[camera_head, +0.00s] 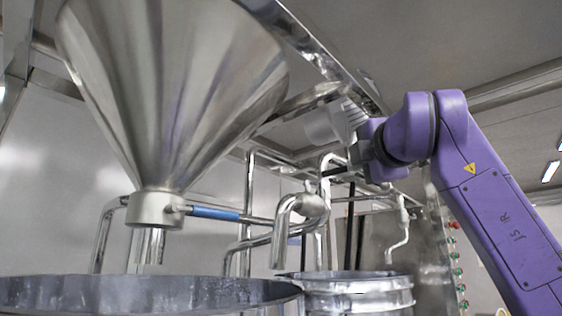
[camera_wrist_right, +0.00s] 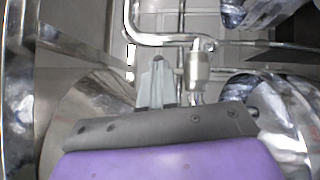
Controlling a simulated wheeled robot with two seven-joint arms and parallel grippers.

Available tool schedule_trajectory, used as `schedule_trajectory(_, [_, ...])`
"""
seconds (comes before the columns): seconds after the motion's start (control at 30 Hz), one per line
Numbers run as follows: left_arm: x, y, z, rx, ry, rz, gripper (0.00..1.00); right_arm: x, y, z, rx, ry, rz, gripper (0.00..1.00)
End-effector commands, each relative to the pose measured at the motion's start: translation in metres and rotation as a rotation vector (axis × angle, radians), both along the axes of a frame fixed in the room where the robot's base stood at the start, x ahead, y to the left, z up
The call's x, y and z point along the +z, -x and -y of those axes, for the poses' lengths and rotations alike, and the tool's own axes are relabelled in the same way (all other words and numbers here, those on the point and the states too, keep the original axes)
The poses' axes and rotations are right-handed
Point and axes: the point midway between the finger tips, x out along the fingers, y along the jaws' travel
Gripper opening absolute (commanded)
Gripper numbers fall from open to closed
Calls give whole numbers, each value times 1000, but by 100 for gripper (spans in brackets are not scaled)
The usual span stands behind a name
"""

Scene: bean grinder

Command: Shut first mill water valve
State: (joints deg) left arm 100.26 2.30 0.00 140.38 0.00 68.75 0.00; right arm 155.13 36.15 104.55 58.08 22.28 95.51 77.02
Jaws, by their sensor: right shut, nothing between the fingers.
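My right gripper (camera_head: 333,172) reaches in from the right on the purple arm, beside the steel pipes behind the mill. In the right wrist view its grey fingers (camera_wrist_right: 158,82) are together, with nothing seen between them. A metal cylindrical fitting (camera_wrist_right: 197,68) on a pipe is just right of the fingers there; I cannot tell whether they touch. In the head view a curved spout pipe (camera_head: 284,235) has a rounded fitting (camera_head: 312,205) below the gripper. I cannot tell which fitting is the first mill water valve or how its handle is turned. My left gripper is not in view.
A large steel funnel (camera_head: 165,85) with a blue-handled lever (camera_head: 215,213) hangs at left. A wide steel vessel (camera_head: 150,292) and a smaller drum (camera_head: 355,290) stand below. A panel with several buttons (camera_head: 457,270) is at right. Pipes crowd the middle.

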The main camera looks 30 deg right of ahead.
Motion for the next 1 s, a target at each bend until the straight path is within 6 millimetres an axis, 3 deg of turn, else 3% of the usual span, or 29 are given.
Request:
schedule_trajectory(0.47, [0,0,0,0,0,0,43,0,0,1,-2,0,0,0])
schedule_trajectory(0.67, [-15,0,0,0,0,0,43,-8,10,-21,-2,3,3,0])
schedule_trajectory(0.73, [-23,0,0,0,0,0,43,-13,17,-38,-2,5,3,0])
schedule_trajectory(1.0, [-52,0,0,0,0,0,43,-22,87,-52,-2,0,4,0])
